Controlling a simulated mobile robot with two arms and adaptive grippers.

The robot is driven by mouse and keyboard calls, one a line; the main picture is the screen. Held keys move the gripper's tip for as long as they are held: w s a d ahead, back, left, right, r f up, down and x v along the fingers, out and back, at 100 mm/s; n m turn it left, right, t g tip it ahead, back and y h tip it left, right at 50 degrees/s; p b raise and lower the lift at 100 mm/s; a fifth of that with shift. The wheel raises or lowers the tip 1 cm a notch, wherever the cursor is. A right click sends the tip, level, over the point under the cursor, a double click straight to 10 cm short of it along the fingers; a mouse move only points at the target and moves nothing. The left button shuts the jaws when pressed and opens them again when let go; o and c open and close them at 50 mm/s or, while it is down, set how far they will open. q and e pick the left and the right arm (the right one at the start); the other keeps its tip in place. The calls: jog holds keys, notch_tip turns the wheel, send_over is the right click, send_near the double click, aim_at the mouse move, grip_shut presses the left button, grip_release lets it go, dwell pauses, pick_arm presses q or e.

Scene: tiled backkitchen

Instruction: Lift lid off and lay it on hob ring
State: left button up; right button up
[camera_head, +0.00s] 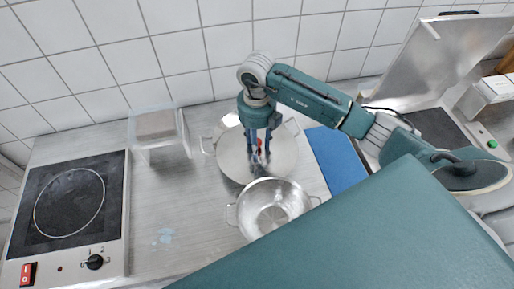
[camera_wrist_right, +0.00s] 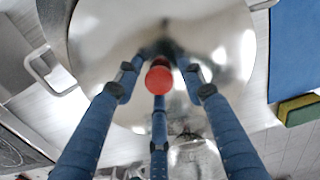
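A shiny steel lid (camera_head: 282,158) with a red knob (camera_wrist_right: 158,79) covers a wide two-handled pot (camera_head: 208,146) in the middle of the counter. My right gripper (camera_head: 259,150) points down over the lid. In the right wrist view its three blue fingers (camera_wrist_right: 160,75) stand around the knob, apart from it as far as I can see, so it looks open. In the head view the fingers partly hide the knob. The hob (camera_head: 24,200) at the left has one bare ring (camera_head: 70,203). My left gripper is not in view.
A steel colander (camera_head: 270,208) stands close in front of the pot. A blue board (camera_head: 336,160) lies to its right, and a clear bin (camera_head: 157,133) stands at the back left. The counter between hob and pot is mostly clear.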

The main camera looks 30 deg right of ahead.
grip_shut()
